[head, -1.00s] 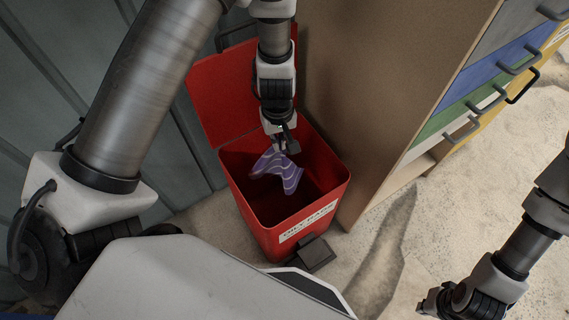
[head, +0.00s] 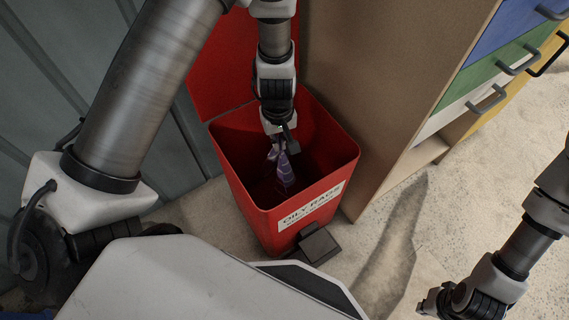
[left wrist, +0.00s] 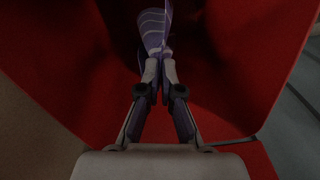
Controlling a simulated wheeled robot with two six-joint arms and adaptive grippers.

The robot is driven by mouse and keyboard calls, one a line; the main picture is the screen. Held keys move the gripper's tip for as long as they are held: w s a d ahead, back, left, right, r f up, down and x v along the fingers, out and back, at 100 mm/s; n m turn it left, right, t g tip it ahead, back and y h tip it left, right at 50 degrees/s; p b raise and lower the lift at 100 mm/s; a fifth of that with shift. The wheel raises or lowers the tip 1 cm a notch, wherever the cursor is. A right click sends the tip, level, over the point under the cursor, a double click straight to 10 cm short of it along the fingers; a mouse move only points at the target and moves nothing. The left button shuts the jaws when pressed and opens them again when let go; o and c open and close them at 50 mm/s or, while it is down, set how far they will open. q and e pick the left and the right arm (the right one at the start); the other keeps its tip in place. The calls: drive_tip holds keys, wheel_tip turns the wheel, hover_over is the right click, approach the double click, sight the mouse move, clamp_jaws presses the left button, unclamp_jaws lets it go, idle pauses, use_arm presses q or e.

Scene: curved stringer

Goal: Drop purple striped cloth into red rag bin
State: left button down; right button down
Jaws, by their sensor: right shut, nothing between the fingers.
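The purple striped cloth (head: 284,168) hangs inside the mouth of the open red rag bin (head: 262,215). My left gripper (head: 279,143) points down into the bin and is shut on the cloth's upper end. In the left wrist view the fingertips (left wrist: 160,72) pinch the cloth (left wrist: 154,30), with the bin's red wall (left wrist: 240,60) around them. The bin's floor is dark, and I cannot tell whether the cloth touches it. My right gripper (head: 432,303) is shut and empty at the lower right, over the floor.
The bin's red lid (head: 222,70) stands raised behind it. A brown cabinet (head: 385,90) with coloured drawers (head: 500,65) stands close to the bin's right. A black pedal (head: 318,246) is at the bin's front. The floor (head: 460,190) to the right is clear.

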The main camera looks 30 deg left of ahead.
use_arm(q)
drive_tip(key=shift+r, duration=0.1)
unclamp_jaws()
idle(0.6)
wheel_tip(320, 180, up, 6)
drive_tip(key=p, duration=0.5)
drive_tip(key=shift+f, duration=0.25)
wheel_tip(320, 180, up, 12)
